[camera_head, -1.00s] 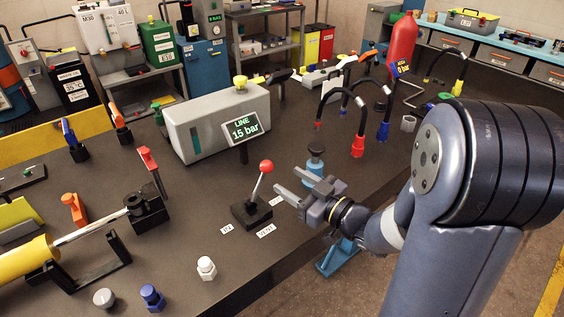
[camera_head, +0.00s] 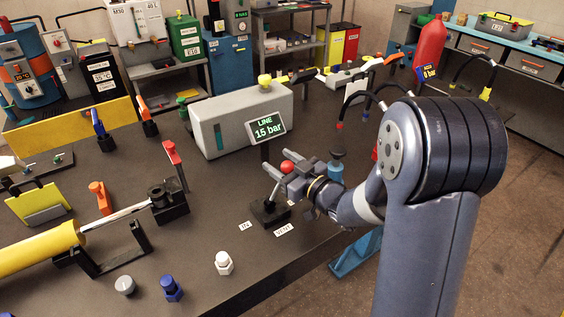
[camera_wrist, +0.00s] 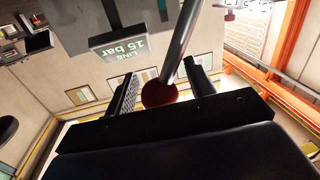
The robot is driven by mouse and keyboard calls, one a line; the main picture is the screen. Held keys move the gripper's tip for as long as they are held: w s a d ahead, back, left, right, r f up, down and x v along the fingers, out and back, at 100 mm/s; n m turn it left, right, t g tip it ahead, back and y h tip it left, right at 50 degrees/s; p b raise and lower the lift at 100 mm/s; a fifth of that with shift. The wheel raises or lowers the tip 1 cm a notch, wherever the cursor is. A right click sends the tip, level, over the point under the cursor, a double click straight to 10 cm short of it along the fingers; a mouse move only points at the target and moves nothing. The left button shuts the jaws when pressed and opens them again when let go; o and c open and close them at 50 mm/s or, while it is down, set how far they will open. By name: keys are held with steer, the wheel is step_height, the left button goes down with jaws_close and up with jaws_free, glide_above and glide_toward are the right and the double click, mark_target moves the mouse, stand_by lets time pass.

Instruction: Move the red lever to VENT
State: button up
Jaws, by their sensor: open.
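The red lever has a red ball knob (camera_head: 287,167) on a thin metal rod that rises from a black base (camera_head: 270,212) on the dark bench, tilted to the right. My gripper (camera_head: 271,174) is open at the top of the lever, its fingers pointing left. In the wrist view the red knob (camera_wrist: 158,94) and the rod lie between the two open fingers, with gaps visible on both sides. A label reading VENT (camera_head: 283,230) lies in front of the base. Another small label (camera_head: 245,226) lies to its left. My gripper partly hides the rod.
A grey box (camera_head: 225,128) with a display reading LINE 15 bar (camera_head: 267,127) stands behind the lever. A blue fitting (camera_head: 336,167) is close to my wrist. A white fitting (camera_head: 223,263) stands front left. The yellow cylinder assembly (camera_head: 40,248) is farther left.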

steer(key=shift+c, duration=0.5)
jaws_close()
steer(key=s+a+n+b, duration=0.1)
steer(key=b, duration=0.1)
steer(key=s+a+n+b, duration=0.1)
steer(key=a+n+b, duration=0.1)
steer(key=s+a+r+n+b, duration=0.1)
steer(key=n+b, duration=0.1)
steer(key=shift+a+r+g+h, duration=0.1)
steer(key=shift+a+g+h, duration=0.2)
steer(key=shift+h, duration=0.1)
steer(key=shift+d, duration=0.1)
steer(key=shift+o, duration=0.5)
jaws_free()
